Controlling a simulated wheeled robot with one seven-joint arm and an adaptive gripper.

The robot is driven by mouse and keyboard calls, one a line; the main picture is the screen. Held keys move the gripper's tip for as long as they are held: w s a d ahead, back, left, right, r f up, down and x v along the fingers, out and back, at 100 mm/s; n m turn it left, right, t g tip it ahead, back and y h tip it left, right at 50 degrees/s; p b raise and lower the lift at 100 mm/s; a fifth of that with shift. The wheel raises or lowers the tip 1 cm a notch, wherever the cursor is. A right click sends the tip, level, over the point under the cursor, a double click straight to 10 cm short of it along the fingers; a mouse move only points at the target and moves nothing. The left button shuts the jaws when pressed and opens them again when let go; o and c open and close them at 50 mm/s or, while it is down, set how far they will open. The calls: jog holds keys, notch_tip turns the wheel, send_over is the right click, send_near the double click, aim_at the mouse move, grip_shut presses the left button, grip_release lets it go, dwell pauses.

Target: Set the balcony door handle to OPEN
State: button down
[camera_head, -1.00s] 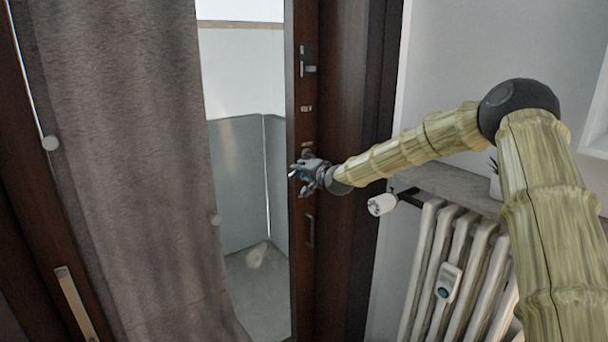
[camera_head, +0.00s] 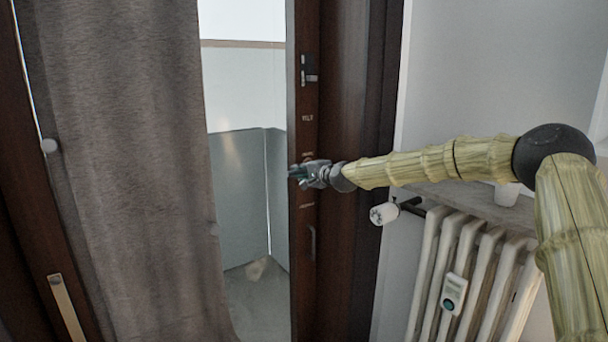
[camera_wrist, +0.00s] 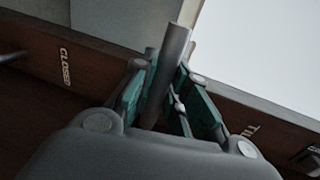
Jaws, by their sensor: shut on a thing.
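The balcony door handle (camera_wrist: 168,75) is a grey metal bar. In the wrist view it stands between the teal finger pads of my gripper (camera_wrist: 172,100), which is shut on it. "CLOSED" (camera_wrist: 66,66) is printed on the dark door frame left of my gripper, and "TILT" (camera_wrist: 248,130) right of it. In the head view my gripper (camera_head: 306,174) is at the frame's edge and hides most of the handle. A "TILT" label (camera_head: 307,118) is above it, a small unreadable label (camera_head: 307,154) just above it, and another (camera_head: 307,205) below.
A grey curtain (camera_head: 125,170) hangs left of the glass. A small latch (camera_head: 309,70) is higher on the frame and a pull grip (camera_head: 312,243) lower. A white radiator (camera_head: 440,262) with a valve knob (camera_head: 383,213) stands at the right, under a sill.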

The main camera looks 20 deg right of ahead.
jog(key=shift+d, duration=0.15)
jog(key=c, duration=1.4)
grip_release()
